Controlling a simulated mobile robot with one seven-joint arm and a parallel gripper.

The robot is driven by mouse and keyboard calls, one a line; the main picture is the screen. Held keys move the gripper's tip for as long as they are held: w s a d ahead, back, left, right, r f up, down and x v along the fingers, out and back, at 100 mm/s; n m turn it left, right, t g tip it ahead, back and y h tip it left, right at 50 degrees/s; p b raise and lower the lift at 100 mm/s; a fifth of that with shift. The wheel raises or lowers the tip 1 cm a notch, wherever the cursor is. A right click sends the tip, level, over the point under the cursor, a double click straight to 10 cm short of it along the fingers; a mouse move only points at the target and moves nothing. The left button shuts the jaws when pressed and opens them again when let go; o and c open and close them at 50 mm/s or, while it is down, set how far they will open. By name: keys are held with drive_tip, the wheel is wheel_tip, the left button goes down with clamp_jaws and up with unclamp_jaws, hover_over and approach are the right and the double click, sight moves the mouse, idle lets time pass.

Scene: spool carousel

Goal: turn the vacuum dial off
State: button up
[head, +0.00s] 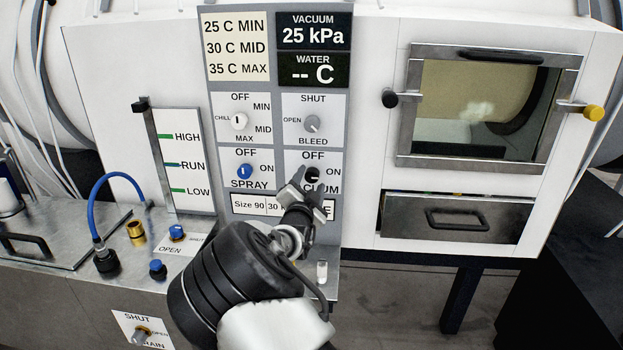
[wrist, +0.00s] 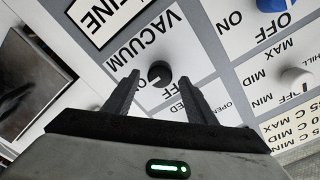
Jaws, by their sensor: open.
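The vacuum dial (head: 312,173) is a small black knob on the grey control panel, under the word OFF and left of ON. Its white mark appears to point toward ON. In the wrist view the dial (wrist: 159,73) sits between the two fingertips, with the VACUUM label beside it. My gripper (head: 304,187) is open in front of the dial, and its fingers (wrist: 160,80) straddle the knob without visibly gripping it. Whether they touch the panel I cannot tell. In the head view the gripper covers part of the VACUUM label. The vacuum display (head: 313,37) reads 25 kPa.
The blue spray dial (head: 244,171) is close on the left, and the grey bleed dial (head: 312,123) is just above. The chill dial (head: 239,121) is up to the left. A windowed door (head: 400,135) and a drawer (head: 455,218) are to the right.

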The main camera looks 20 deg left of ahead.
drive_tip(key=shift+w+a, duration=0.15)
drive_tip(key=shift+w, duration=0.85)
drive_tip(key=c, duration=1)
drive_tip(key=shift+c, duration=0.2)
